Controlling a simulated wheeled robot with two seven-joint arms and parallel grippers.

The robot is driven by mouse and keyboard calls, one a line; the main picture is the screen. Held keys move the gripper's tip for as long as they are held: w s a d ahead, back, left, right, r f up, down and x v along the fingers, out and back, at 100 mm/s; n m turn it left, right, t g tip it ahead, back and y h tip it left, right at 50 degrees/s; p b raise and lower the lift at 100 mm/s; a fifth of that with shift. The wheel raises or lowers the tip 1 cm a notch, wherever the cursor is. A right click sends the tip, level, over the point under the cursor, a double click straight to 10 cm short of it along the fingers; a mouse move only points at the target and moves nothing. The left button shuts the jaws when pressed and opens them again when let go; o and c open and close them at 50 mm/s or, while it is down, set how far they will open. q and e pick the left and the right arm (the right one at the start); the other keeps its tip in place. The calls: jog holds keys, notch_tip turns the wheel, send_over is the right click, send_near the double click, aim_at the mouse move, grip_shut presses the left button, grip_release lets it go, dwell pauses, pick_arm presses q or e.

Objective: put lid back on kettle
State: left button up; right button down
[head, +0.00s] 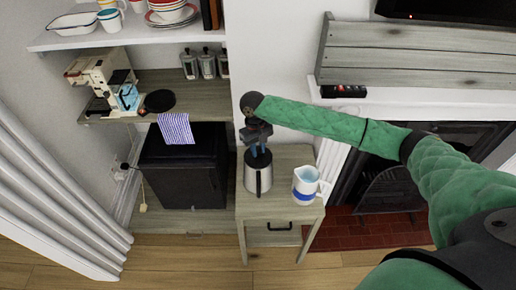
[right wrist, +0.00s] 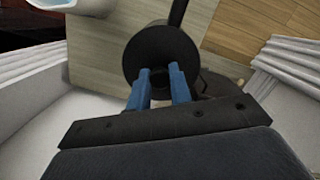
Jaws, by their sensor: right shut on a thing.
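The kettle (head: 251,182), a silver body with a black handle, stands upright on a small wooden side table (head: 280,212). My right gripper (head: 259,151) points down right over the kettle's top. Its blue fingers are shut on the black round lid, and the lid (right wrist: 158,48) fills the middle of the right wrist view, below the fingertips (right wrist: 160,84). The lid is at the kettle's mouth; I cannot tell whether it rests on the rim or hovers slightly above. The kettle's dark handle (right wrist: 178,13) shows beyond the lid. My left gripper is out of view.
A white and blue jug (head: 306,186) stands on the table, right of the kettle. A black cabinet (head: 181,172) is to the left, under a wooden shelf (head: 160,87) with a coffee machine (head: 101,75) and canisters (head: 207,64). A fireplace is to the right.

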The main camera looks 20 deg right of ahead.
jog(key=shift+p, duration=0.4)
dwell(0.5)
jog(key=c, duration=0.7)
grip_release()
jog(key=shift+r, duration=0.15)
